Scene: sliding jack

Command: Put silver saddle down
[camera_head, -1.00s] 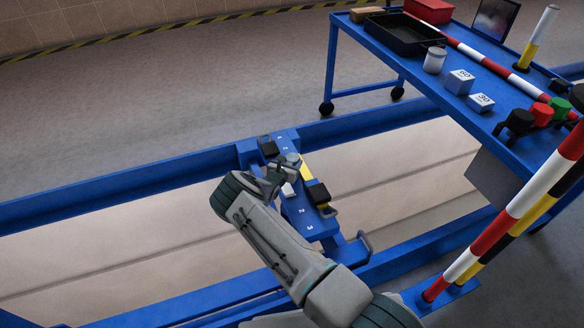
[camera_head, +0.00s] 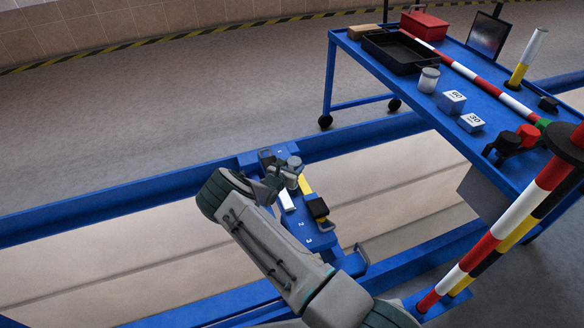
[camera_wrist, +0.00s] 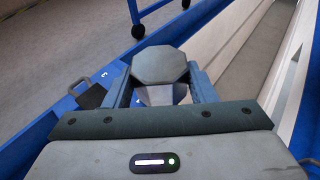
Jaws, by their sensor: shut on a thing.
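My gripper (camera_head: 276,181) is shut on the silver saddle (camera_head: 293,163), a grey piece with an eight-sided top. In the wrist view the saddle (camera_wrist: 160,66) sits between my two fingers (camera_wrist: 165,92), with its paler lower part showing below the top. The blue jack beam (camera_head: 318,240), marked with numbers, lies under my gripper. Whether the saddle touches the beam cannot be told, as my gripper hides that spot.
Blue rails (camera_head: 150,193) flank the pit. A blue cart (camera_head: 400,85) stands right, carrying a black tray (camera_head: 400,52) and labelled blocks (camera_head: 452,101).

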